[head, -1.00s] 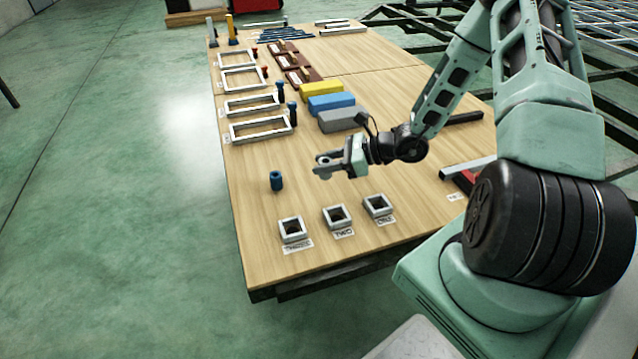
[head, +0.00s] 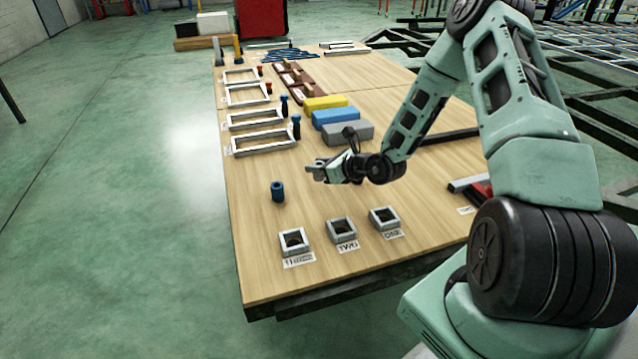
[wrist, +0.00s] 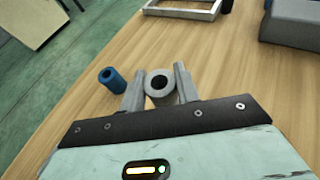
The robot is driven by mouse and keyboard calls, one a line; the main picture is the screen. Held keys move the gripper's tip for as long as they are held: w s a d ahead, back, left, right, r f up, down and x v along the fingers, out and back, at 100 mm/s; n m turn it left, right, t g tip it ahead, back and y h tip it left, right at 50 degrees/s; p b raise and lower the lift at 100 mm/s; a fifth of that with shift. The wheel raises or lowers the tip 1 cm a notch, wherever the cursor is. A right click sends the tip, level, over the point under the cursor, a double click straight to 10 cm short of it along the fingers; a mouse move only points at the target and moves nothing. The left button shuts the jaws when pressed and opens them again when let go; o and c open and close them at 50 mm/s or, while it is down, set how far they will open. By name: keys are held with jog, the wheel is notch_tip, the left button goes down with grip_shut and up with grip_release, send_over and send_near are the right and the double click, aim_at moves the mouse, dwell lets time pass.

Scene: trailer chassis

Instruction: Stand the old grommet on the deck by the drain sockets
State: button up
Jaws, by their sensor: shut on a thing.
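My gripper (head: 316,168) is shut on a grey, ring-shaped grommet (wrist: 160,84). In the wrist view the grommet sits between the two fingers, its dark hole facing the camera. In the head view the gripper is over the wooden deck (head: 262,262), and the grommet is too small to make out clearly. Three square drain sockets (head: 341,229) with light rims stand near the deck's front edge, nearer the camera than my gripper. A blue hollow cylinder (head: 277,191) stands upright on the deck, left of the gripper; it also shows in the wrist view (wrist: 112,80).
Yellow, blue and grey blocks (head: 346,132) lie behind my gripper. Several light rectangular frames (head: 264,142) and dark blue pegs (head: 296,127) line the left side. The deck between the blue cylinder and the sockets is clear.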

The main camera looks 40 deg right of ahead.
aim_at(319, 178)
jog(key=shift+f+b, duration=0.8)
jog(key=shift+f, duration=1.2)
jog(key=shift+f, duration=0.2)
jog(key=o, duration=1)
jog(key=shift+c, duration=0.2)
